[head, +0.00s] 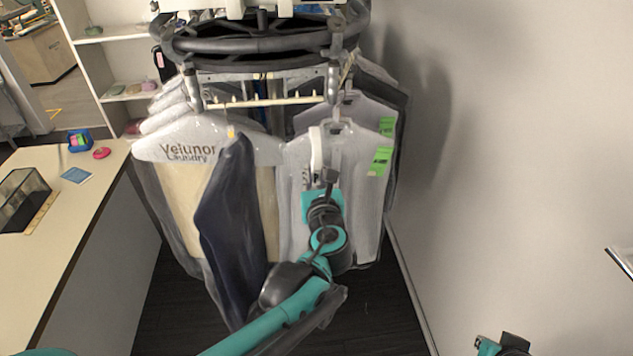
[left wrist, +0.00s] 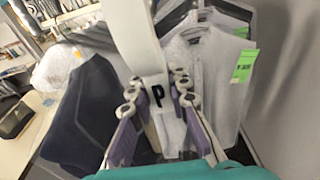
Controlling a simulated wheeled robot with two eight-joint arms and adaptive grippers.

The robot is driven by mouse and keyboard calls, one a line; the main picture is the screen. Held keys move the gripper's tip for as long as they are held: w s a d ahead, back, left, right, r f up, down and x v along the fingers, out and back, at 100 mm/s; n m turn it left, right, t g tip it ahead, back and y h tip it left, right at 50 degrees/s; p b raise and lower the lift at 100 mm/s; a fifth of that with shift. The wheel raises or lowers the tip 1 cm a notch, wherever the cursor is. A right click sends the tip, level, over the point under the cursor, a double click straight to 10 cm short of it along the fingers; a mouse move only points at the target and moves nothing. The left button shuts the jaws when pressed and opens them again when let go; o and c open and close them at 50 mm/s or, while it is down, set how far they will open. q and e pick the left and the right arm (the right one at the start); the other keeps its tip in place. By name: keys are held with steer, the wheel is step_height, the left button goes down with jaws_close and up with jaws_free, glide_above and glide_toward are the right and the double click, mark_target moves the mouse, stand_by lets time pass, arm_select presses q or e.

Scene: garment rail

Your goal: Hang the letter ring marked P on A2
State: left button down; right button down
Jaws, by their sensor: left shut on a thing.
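My left gripper (head: 328,172) is up at the hanging garments, its arm coming from the bottom. In the left wrist view, my left gripper (left wrist: 155,110) has its purple, white-knuckled fingers on both sides of the letter ring (left wrist: 157,93). It is shut on the white ring's lower part, where a black P shows. The ring's white band rises out of the top of that view. In the head view the white ring (head: 316,152) stands upright in front of a bagged pale garment, below the rail (head: 265,101). I cannot read an A2 mark.
Bagged garments (head: 185,150) hang on the left, with a dark navy one (head: 232,225) beside my arm. Grey garments with green tags (head: 380,160) hang on the right. A table (head: 50,245) stands at left, and a bare wall closes the right side.

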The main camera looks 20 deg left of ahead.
arm_select(q)
steer(key=r+b+x, duration=0.2)
steer(key=x, duration=1.2)
stand_by(0.5)
steer(key=shift+w+a+r, duration=0.1)
steer(key=shift+w+a, duration=0.1)
steer(key=shift+w, duration=0.05)
steer(key=shift+w+a+r, duration=0.2)
steer(key=shift+w+a, duration=0.25)
steer(key=shift+w, duration=0.35)
steer(key=shift+w+a+r, duration=0.2)
steer(key=shift+w+a, duration=0.3)
steer(key=shift+w, duration=0.25)
steer(key=shift+r+b+x, duration=0.2)
steer(key=shift+b+x, duration=0.15)
steer(key=shift+x, duration=0.85)
steer(key=shift+r+b+x, duration=0.15)
steer(key=shift+b+x, duration=0.15)
steer(key=shift+x, duration=0.95)
steer(key=shift+w, duration=0.1)
